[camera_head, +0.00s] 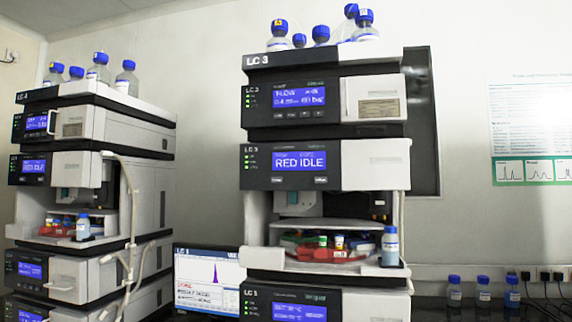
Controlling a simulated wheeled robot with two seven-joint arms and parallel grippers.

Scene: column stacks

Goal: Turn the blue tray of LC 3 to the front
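The LC 3 stack (325,135) stands in the middle, its label on the top module. Its sampler module (375,178) has a display reading "RED IDLE". Below that display is an open bay with a round carrier under a pale shelf. A red tray (322,253) with several small coloured-cap vials faces the front. Bluish parts (358,243) show at the carrier's right, probably the blue tray, partly hidden. Greenish parts show at the left. A blue-capped bottle (390,246) stands at the bay's front right corner. Neither of my grippers is in view.
A similar stack (90,150) stands at the left, its open bay holding vials and a bottle (83,228). A monitor (207,281) labelled LC 1 sits between the stacks. Blue-capped bottles (483,291) stand at the lower right. Tubing (130,220) hangs on the left stack.

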